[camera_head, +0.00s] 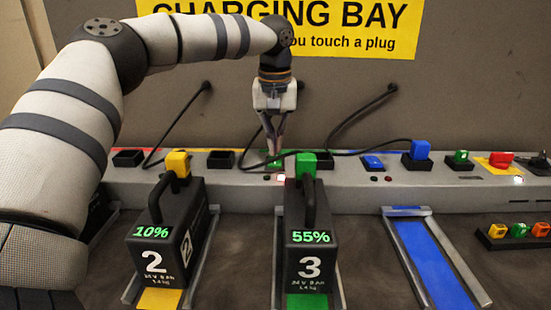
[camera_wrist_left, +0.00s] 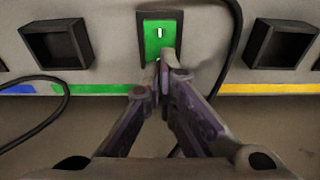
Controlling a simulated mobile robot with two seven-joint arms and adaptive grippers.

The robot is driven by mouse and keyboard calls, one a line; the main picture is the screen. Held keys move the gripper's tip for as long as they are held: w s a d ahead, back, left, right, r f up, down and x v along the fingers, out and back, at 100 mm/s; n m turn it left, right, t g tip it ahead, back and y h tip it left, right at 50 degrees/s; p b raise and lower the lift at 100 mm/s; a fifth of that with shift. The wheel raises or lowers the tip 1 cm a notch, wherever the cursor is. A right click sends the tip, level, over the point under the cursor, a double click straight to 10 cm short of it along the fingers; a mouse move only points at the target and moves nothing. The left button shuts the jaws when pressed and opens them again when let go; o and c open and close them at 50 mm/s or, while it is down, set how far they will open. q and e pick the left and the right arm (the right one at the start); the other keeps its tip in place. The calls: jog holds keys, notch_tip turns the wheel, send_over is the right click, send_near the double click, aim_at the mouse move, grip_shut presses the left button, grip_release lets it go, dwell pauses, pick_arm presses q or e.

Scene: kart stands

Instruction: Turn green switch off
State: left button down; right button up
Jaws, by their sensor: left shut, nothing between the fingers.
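The green switch (camera_head: 275,164) sits on the grey ledge, partly hidden behind my left gripper. In the left wrist view it is a green plate in a dark frame (camera_wrist_left: 149,40) with a small pale lever or slot near its middle. My left gripper (camera_head: 275,153) is shut and empty, pointing down at the switch. In the left wrist view its closed fingertips (camera_wrist_left: 162,66) overlap the lower part of the green plate. I cannot tell whether they touch it. My right gripper is not in view.
Battery 3 (camera_head: 309,232) with a green plug (camera_head: 306,165) stands just right, showing 55%. Battery 2 (camera_head: 167,225) with a yellow plug (camera_head: 178,163) stands left, showing 10%. Black cables loop near the gripper. Empty sockets (camera_wrist_left: 56,44) flank the switch. The blue slot (camera_head: 430,258) is empty.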

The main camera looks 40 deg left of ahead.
pick_arm(q)
jog(key=shift+f, duration=0.65)
jog(key=shift+r, duration=3.5)
